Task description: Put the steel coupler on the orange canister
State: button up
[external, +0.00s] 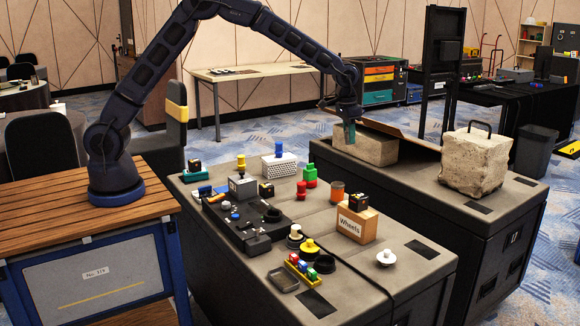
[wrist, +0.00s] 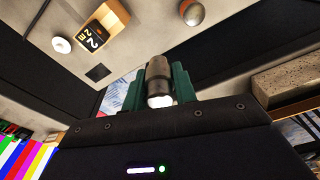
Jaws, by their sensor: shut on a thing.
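My gripper (external: 349,133) hangs in the air in the external view, above the gap between the two dark cases and close to the concrete block on the rear one. In the wrist view its teal fingers (wrist: 157,90) are shut on the steel coupler (wrist: 158,70), a grey-brown cylinder with a bright end. The coupler cannot be made out in the external view. The orange canister (external: 337,192) stands upright on the front case, below and slightly left of my gripper. It shows as a rounded shape with a greyish top in the wrist view (wrist: 192,14).
Concrete blocks (external: 366,146) (external: 475,162) sit on the rear case. A white knob (external: 386,257) lies near the front.

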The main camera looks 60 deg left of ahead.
jog(key=w+a+r+n, duration=0.1)
jog(key=w+a+n, duration=0.2)
jog(key=a, duration=0.5)
send_near(339, 183)
jog(key=f, duration=0.4)
jog(key=w+f, duration=0.1)
jog(key=f, duration=0.1)
jog(key=shift+d, duration=0.1)
jog(key=o, duration=1)
jog(key=shift+c, duration=0.2)
